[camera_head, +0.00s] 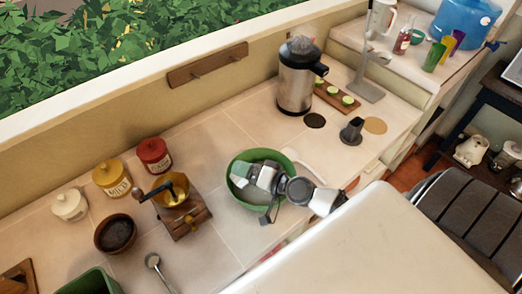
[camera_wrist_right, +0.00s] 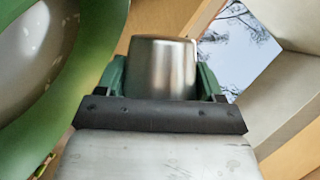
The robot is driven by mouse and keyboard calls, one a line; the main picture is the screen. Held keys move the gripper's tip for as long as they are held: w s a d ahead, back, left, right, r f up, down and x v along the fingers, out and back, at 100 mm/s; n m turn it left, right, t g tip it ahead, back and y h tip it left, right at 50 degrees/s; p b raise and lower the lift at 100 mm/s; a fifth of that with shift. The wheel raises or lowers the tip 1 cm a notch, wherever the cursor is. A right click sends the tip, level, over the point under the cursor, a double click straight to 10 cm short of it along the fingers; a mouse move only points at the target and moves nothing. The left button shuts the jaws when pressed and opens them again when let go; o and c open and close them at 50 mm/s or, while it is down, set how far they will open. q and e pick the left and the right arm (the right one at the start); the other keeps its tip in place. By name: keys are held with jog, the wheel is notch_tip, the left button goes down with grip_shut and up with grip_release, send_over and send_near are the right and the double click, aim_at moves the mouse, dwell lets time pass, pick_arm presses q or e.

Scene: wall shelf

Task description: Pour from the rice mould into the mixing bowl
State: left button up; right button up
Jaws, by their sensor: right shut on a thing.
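The green mixing bowl (camera_head: 262,153) stands on the tiled counter in the head view, with my right arm reaching over it from the right. Its green rim (camera_wrist_right: 92,82) and pale inside also fill the left of the wrist view. My right gripper (camera_head: 243,175) is above the bowl's left part. In the wrist view its green fingers are shut on the shiny metal rice mould (camera_wrist_right: 160,68), one on each side. The mould's contents cannot be seen, and in the head view the mould is hard to make out at the gripper. My left gripper is not in view.
A coffee grinder (camera_head: 186,222) stands left of the bowl, near a brown bowl (camera_head: 115,234) and several lidded jars. A steel dispenser (camera_head: 296,82) and a dark cup (camera_head: 352,132) are further back right. Bare counter lies behind the bowl.

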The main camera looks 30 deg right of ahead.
jog(key=shift+a+r+n+p, duration=0.1)
jog(key=shift+r+n+p, duration=0.2)
jog(key=shift+p, duration=0.25)
jog(key=shift+a+f, duration=0.1)
jog(key=shift+f, duration=0.2)
jog(key=shift+a+f+n+h+b, duration=0.15)
jog(key=shift+f+n+h+b, duration=0.2)
jog(key=shift+b, duration=0.25)
jog(key=shift+a+r+n+h+p, duration=0.15)
jog(key=shift+n+h+p, duration=0.25)
jog(key=shift+p, duration=0.4)
jog(key=shift+a+f+n+b, duration=0.1)
jog(key=shift+f+n+b, duration=0.15)
jog(key=shift+b, duration=0.05)
jog(key=shift+a+g, duration=0.1)
jog(key=shift+g, duration=0.2)
jog(key=shift+s+a+n+h, duration=0.1)
jog(key=shift+a+n+h, duration=0.2)
jog(key=shift+n, duration=0.2)
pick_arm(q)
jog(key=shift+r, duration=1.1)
pick_arm(e)
jog(key=a+n+h, duration=0.3)
jog(key=a+n, duration=0.1)
jog(key=a, duration=0.2)
jog(key=shift+s+a+r+n, duration=0.2)
jog(key=shift+s+a+n, duration=0.05)
jog(key=shift+s+n, duration=0.15)
